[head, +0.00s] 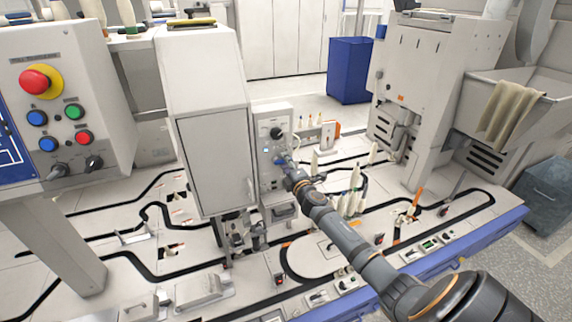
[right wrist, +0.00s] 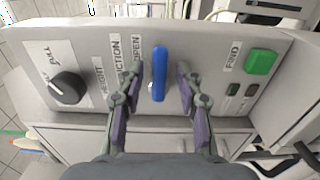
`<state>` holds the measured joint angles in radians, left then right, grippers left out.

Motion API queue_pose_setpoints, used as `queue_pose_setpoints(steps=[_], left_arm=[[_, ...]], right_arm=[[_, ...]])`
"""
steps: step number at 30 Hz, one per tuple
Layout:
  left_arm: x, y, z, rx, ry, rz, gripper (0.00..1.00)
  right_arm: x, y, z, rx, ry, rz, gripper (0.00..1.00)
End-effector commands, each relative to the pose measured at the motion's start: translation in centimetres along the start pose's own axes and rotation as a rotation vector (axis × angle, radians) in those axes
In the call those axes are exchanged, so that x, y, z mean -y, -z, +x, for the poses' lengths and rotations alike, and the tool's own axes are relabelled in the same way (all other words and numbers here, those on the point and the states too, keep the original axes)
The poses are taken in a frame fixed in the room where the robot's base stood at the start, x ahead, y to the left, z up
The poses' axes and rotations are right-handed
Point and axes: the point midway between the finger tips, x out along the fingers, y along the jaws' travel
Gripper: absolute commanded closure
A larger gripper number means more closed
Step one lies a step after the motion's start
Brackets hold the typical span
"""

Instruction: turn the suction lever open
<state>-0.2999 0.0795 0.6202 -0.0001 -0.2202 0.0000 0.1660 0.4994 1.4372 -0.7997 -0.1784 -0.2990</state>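The blue suction lever (right wrist: 160,68) is on a light grey control panel (right wrist: 215,60), beside a label reading "SUCTION" and "OPEN". In the right wrist view it runs nearly straight up and down the picture. My right gripper (right wrist: 159,82) is open, with one purple-padded finger on each side of the lever. A gap shows between each finger and the lever. My left gripper is not in view.
A black knob (right wrist: 68,88) is left of the lever and a green button (right wrist: 261,62) right of it. In the head view a tall white cabinet (head: 215,150) stands close left of the panel. Several bobbins (head: 350,203) stand on the track table to the right.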

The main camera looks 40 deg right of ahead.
Motion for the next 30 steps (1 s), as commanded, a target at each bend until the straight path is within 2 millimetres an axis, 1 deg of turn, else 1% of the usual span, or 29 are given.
queue_pose_setpoints(steps=[7, 10, 11, 14, 18, 21, 25, 30], left_arm=[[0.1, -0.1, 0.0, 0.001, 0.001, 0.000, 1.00], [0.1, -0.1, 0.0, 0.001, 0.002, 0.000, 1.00], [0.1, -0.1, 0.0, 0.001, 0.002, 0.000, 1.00], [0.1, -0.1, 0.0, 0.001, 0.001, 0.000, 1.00], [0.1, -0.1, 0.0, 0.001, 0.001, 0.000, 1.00], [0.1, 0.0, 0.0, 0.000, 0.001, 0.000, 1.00], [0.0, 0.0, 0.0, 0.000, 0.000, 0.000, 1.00], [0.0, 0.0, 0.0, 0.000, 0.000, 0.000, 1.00]], right_arm=[[-0.1, 0.0, 0.0, 0.000, -0.001, 0.001, 0.62], [0.1, -0.1, -0.7, 0.001, 0.001, -0.001, 0.62], [0.1, -0.1, -1.2, 0.000, 0.001, -0.002, 0.62], [0.1, 0.0, -3.2, -0.002, 0.002, -0.005, 0.62], [0.1, 0.0, -6.8, -0.003, 0.003, -0.007, 0.62], [0.1, 0.0, -8.9, -0.003, 0.003, -0.006, 0.62], [0.1, 0.0, -10.9, -0.001, 0.002, -0.004, 0.62], [0.0, 0.0, -12.0, -0.001, 0.000, 0.000, 0.62]])
